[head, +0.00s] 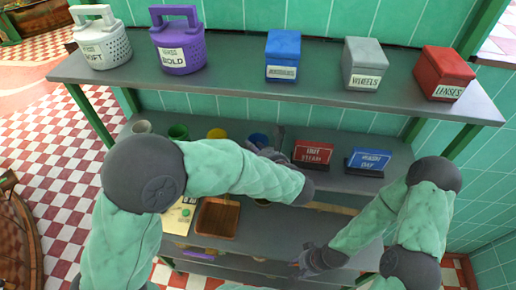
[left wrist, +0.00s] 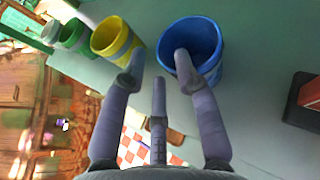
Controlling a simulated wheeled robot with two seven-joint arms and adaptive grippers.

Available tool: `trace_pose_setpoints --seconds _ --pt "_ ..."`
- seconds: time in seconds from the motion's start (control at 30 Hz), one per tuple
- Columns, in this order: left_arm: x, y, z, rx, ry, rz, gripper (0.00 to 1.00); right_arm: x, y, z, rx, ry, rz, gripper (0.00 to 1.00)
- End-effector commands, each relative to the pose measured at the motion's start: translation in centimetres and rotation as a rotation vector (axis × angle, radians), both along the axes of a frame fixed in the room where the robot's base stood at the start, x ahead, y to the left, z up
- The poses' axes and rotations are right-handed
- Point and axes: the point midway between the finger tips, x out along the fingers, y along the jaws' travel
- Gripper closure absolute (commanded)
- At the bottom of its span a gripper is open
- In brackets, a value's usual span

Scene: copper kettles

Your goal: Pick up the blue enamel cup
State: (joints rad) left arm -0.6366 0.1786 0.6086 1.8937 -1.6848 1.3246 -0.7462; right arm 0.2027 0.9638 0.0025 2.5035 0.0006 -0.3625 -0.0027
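The blue enamel cup (head: 257,138) stands on the middle shelf, partly hidden behind my left gripper (head: 274,141). The cup also shows in the left wrist view (left wrist: 208,72), with its opening visible. There my left gripper (left wrist: 158,68) is open with nothing between its fingers. One finger overlaps the left part of the cup's mouth; I cannot tell whether it is inside or above it. The opposite finger is between the blue cup and the yellow cup (left wrist: 112,38). My right gripper (head: 306,262) is low, near the lower shelf, away from the cup; its fingers are unclear.
Yellow (head: 217,133), green (head: 178,131) and pale (head: 141,127) cups stand left of the blue cup. A red labelled block (head: 312,151) and a blue one (head: 369,160) stand to its right. The upper shelf (head: 225,78) overhangs and holds canisters and boxes.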

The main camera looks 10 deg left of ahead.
Motion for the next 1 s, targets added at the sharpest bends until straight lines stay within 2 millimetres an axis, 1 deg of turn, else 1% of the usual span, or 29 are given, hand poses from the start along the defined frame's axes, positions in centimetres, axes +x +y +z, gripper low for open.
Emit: trace_pose_setpoints --seconds 0.03,0.17,0.43,0.53,0.57,1.0 --pt "0.53 0.47 -0.26 0.000 0.001 0.003 0.69 0.02 0.00 0.18 0.000 0.000 0.000 0.60" --pt "1.30 1.04 -0.71 0.002 0.001 0.000 0.69 0.03 -0.01 0.26 0.000 -0.001 0.000 0.60" --pt "1.47 1.11 -0.81 0.000 0.000 -0.001 0.69 0.01 0.00 0.24 0.000 0.000 0.000 0.60" --pt "1.46 1.11 -0.80 0.000 0.000 -0.001 0.97 0.01 0.00 0.24 0.000 0.000 0.000 0.60" --pt "1.46 1.11 -0.80 0.000 0.000 -0.001 1.00 0.01 0.00 0.24 0.000 0.000 0.000 0.60" --pt "1.46 1.10 -0.77 0.000 0.000 -0.001 1.00 0.01 0.00 0.23 0.000 0.000 0.000 0.60"
